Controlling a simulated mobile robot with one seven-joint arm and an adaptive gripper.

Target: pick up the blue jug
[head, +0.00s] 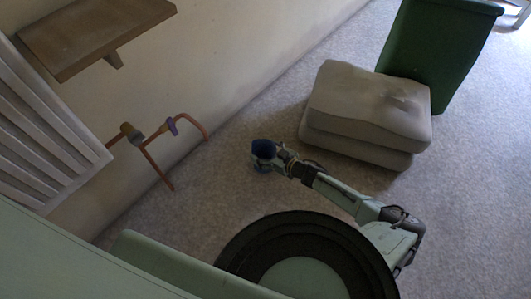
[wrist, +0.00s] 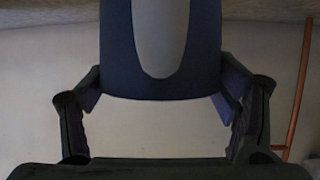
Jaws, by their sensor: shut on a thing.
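The blue jug (head: 264,150) is at the end of my arm in the head view, in front of the wall. In the wrist view the jug (wrist: 118,60) fills the upper middle, dark blue with a pale grey oval patch on its side. My gripper (wrist: 160,95) has one finger on each side of the jug, and the finger pads touch its sides. In the head view my gripper (head: 281,158) is small and partly covers the jug. I cannot tell from these views how far the jug is above the floor.
A grey cushioned block (head: 365,110) stands right of my gripper, with a green bin (head: 440,45) behind it. Copper pipes (head: 155,160) with valves run along the wall at left. A wooden shelf (head: 90,35) and a white radiator (head: 40,125) are on the wall. Carpet around the jug is clear.

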